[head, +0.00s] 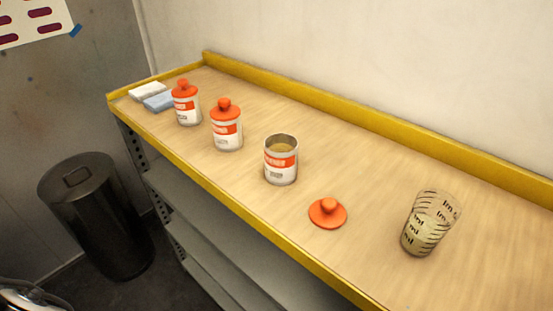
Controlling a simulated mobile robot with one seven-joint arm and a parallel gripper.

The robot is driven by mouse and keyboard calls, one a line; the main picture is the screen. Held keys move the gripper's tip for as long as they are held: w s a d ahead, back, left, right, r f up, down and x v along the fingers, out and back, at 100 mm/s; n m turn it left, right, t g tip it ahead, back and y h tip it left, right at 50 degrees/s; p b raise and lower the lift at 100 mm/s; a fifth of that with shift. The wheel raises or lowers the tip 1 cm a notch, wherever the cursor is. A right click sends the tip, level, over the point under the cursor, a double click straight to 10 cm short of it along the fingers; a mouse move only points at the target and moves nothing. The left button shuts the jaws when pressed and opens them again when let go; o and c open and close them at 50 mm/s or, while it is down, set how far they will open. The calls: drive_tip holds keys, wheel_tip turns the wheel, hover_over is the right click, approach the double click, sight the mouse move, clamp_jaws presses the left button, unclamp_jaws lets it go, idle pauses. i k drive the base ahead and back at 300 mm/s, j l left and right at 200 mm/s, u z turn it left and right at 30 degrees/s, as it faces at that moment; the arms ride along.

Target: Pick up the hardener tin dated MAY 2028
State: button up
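Three white tins with orange bands stand upright in a row on the wooden shelf top (350,170). The far tin (187,112) and the middle tin (227,136) have orange knobbed lids on. The near tin (281,172) is open, with tan contents inside. Each tin has a small label patch low on its front, too small to read, so I cannot tell which is dated MAY 2028. A loose orange lid (327,214) lies to the right of the open tin. My gripper is not in view.
A clear measuring cup (425,235) with pale liquid stands at the right. A white block (147,91) and a blue block (160,102) lie at the far left end. A raised yellow edge (400,118) runs along the back. A black bin (95,215) stands on the floor at left.

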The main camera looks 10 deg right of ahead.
sight(281, 150)
drive_tip(key=j+z, duration=0.4)
drive_tip(key=j, duration=1.1)
drive_tip(key=j+z, duration=0.25)
drive_tip(key=j, duration=0.7)
drive_tip(key=i, duration=0.3)
